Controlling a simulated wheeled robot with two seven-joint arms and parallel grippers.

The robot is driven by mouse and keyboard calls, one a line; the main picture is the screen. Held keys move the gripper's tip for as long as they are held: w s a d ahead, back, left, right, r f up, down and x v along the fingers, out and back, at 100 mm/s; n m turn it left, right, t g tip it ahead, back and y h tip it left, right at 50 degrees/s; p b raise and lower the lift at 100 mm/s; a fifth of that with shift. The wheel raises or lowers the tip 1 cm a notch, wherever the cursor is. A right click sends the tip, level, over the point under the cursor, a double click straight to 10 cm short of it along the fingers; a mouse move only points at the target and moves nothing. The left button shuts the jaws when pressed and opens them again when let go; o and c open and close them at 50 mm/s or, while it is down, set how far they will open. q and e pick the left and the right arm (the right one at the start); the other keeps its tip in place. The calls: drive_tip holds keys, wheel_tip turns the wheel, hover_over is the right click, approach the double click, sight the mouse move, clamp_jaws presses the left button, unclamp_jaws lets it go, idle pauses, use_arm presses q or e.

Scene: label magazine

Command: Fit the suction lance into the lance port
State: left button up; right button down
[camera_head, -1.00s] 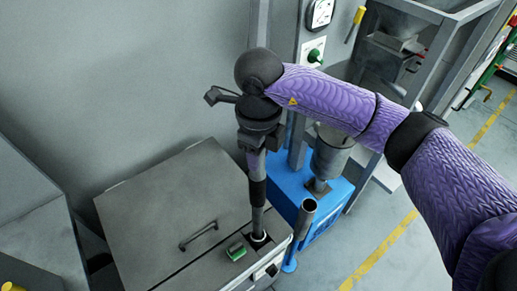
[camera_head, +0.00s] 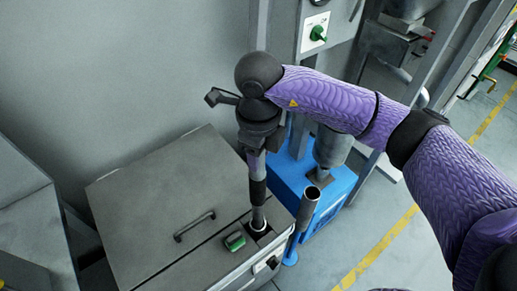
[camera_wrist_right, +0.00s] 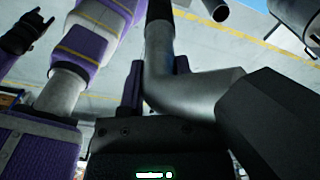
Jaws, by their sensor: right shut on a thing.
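My right gripper (camera_head: 256,150) is shut on the suction lance (camera_head: 258,208), a grey tube with a dark sleeve, and holds it almost upright. The lance's lower end is at the lance port (camera_head: 262,237), a dark opening with a pale ring near the right front corner of the grey cabinet top. The tip is hidden, so its depth is unclear. In the right wrist view, the bent metal upper part of the lance (camera_wrist_right: 185,90) lies between the dark fingers. A dark pronged part at upper left there looks like my left gripper (camera_wrist_right: 28,32); its jaws are unclear.
The grey cabinet (camera_head: 150,195) has a lid handle (camera_head: 195,226) and a green rocker switch (camera_head: 235,241). An open upright tube (camera_head: 306,208) stands close to the right of the lance. A blue base unit (camera_head: 340,187) is behind it. Open floor lies at right.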

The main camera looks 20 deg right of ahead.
use_arm(q)
drive_tip(key=shift+s+a+f+b, duration=0.1)
drive_tip(key=shift+a+f+b, duration=0.1)
drive_tip(key=shift+f+b, duration=0.35)
drive_tip(key=shift+a+f+b, duration=0.15)
drive_tip(key=shift+f+b, duration=0.25)
drive_tip(key=shift+f, duration=0.2)
use_arm(e)
drive_tip(key=shift+f, duration=1.4)
use_arm(q)
drive_tip(key=shift+d, duration=0.35)
use_arm(e)
drive_tip(key=shift+c, duration=1.2)
unclamp_jaws()
wheel_tip(320, 180, up, 10)
drive_tip(key=shift+f+p, duration=0.1)
drive_tip(key=shift+p, duration=0.5)
use_arm(q)
drive_tip(key=shift+a+r, duration=0.4)
drive_tip(key=shift+r, duration=0.2)
drive_tip(key=shift+d, duration=0.2)
